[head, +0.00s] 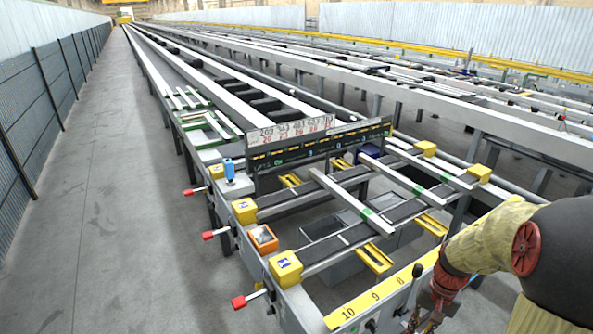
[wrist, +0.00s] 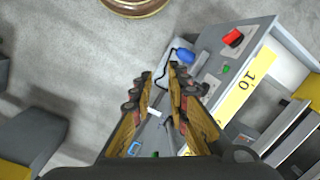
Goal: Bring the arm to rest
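My arm comes in from the right edge in the head view, its upper part in a tan cover with a red round joint. My gripper (head: 424,312) hangs pointing down at the lower right, beside the yellow number strip (head: 388,289) on the table's near edge. In the wrist view my gripper (wrist: 161,76) shows two yellow and dark fingers with a gap between their tips. It is open, and I see nothing held. A blue knob (wrist: 184,55) and the grey table end show beyond the fingers.
The runout table (head: 290,304) fills the middle, with red-tipped levers (head: 238,302) sticking out on its left. An orange box (head: 263,238) and several yellow blocks sit on its edge. The grey floor (head: 110,220) at left is clear, bounded by a mesh fence (head: 40,100).

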